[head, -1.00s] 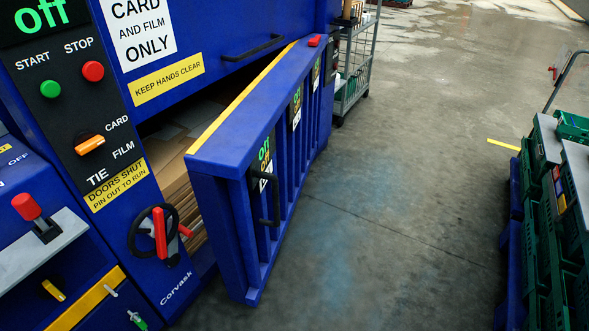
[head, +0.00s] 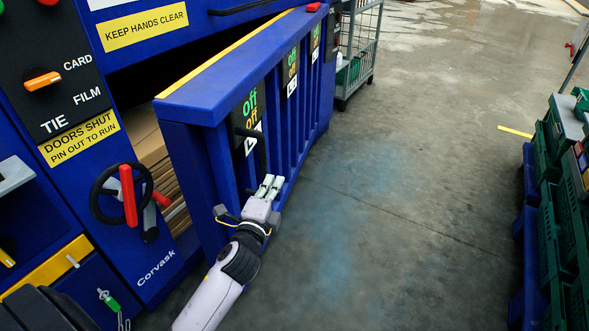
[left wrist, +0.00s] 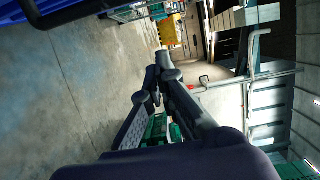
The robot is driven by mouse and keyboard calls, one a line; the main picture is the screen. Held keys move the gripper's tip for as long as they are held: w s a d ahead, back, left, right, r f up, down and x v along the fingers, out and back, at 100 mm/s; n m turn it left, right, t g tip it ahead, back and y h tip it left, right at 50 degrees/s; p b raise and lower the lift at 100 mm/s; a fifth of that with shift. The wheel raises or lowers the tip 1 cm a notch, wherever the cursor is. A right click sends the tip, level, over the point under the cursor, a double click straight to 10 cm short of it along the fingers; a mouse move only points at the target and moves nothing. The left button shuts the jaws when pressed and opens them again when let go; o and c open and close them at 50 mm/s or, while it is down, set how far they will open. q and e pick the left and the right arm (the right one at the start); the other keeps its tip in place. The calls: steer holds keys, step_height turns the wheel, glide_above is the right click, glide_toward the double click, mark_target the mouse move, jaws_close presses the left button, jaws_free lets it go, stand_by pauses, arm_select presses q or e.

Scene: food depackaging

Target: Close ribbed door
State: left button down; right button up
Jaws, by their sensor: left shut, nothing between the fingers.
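The ribbed door (head: 215,150) is a thick blue panel with vertical ribs on its outer face and a yellow strip along its top edge. It stands partly open, swung out from the blue baler, hinged at its far end. A dark handle (head: 247,150) is on its outer face near the free edge. My left gripper (head: 268,186) is shut and empty in front of the ribbed face, just below the handle; I cannot tell whether it touches. The left wrist view shows the dark fingers (left wrist: 165,85) together. My right gripper is not in view.
The baler's front has a handwheel with a red lever (head: 128,195) beside the opening, where brown card shows. A wire trolley (head: 358,55) stands beyond the door. Green crates (head: 560,205) are stacked at the right. The concrete floor between is clear.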

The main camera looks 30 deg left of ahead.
arm_select(q)
steer(key=w+a, duration=0.6)
steer(key=w, duration=0.3)
steer(key=shift+w+a, duration=0.15)
steer(key=shift+w, duration=0.2)
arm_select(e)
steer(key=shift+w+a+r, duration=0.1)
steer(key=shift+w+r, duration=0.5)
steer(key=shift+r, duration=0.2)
